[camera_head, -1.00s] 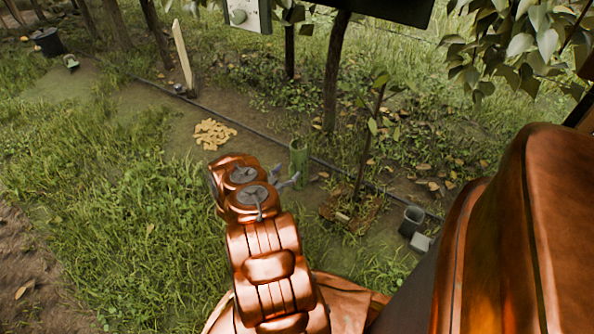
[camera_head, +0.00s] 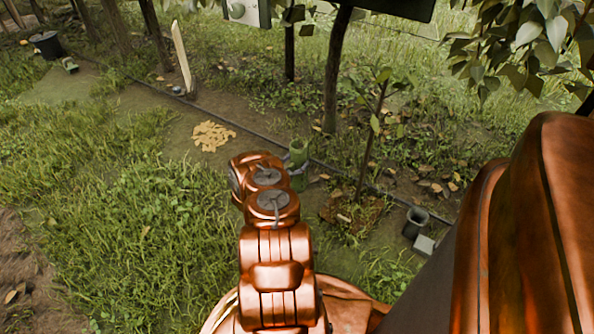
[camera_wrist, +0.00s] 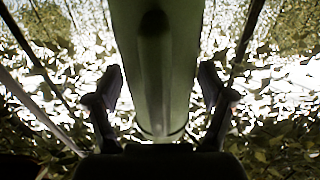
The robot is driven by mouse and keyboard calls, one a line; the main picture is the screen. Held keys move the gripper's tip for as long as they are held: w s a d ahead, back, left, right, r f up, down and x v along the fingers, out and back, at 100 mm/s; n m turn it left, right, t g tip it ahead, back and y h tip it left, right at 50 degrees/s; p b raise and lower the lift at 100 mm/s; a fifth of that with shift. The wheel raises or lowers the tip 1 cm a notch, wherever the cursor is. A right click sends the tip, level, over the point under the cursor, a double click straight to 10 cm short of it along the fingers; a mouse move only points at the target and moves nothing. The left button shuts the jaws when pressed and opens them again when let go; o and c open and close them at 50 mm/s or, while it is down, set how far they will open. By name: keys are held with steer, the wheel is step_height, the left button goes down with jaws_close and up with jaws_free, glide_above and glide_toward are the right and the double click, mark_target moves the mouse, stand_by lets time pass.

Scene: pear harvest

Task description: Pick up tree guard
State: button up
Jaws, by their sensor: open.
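The tree guard is a green upright tube (camera_head: 298,154) standing on the ground just beyond my wrist in the head view. My arm hides part of its lower side. In the wrist view the tree guard (camera_wrist: 155,60) fills the middle, running from the top edge down between the fingers. My gripper (camera_wrist: 161,82) is open, with one dark finger on each side of the tube. A gap shows between each finger and the tube. In the head view most of my gripper is hidden behind my wrist.
A thin sapling (camera_head: 371,140) grows right of the tube. A dark hose (camera_head: 235,122) runs along the ground behind it. A grey cup (camera_head: 414,222) and a pale block (camera_head: 424,245) sit at right. A wood-chip pile (camera_head: 213,136) and a pale stake (camera_head: 183,60) are left.

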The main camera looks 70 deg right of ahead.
steer(key=shift+c, duration=0.3)
steer(key=c, duration=0.9)
